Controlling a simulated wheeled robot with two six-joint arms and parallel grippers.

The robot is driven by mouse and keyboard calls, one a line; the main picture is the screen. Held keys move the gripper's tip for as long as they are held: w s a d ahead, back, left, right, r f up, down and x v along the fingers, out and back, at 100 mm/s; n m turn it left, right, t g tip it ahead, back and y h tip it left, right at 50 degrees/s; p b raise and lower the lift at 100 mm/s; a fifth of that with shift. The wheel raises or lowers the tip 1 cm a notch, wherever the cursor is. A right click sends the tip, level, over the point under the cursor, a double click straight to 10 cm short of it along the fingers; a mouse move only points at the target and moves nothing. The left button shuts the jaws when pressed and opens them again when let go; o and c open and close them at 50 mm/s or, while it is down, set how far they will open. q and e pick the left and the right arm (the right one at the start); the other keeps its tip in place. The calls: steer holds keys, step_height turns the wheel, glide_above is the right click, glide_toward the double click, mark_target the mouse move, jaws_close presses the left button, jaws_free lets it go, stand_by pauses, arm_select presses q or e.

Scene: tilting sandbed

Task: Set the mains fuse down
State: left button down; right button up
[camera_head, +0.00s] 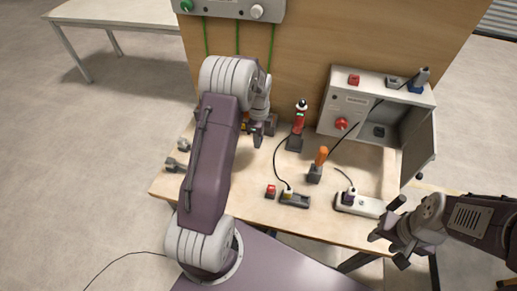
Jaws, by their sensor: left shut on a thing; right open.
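My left gripper (258,132) is over the back left of the wooden table, with its fingers pointing down. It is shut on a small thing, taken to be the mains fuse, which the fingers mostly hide. I cannot tell whether the fuse touches the table. My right gripper (386,238) is open and empty at the table's front right edge. A grey cabinet (418,96) with its door open stands at the back right, with a red knob (341,124) on its front.
A red tool (299,118) and an orange-handled tool (319,159) stand in dark holders mid-table. Cables cross the table. A wooden panel (330,40) rises behind.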

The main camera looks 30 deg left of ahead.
arm_select(q)
steer(key=shift+w+f, duration=0.15)
steer(key=shift+f, duration=0.5)
step_height(320, 180, down, 3)
steer(key=shift+f, duration=0.35)
steer(key=shift+f, duration=0.15)
steer(key=c, duration=1.2)
jaws_free()
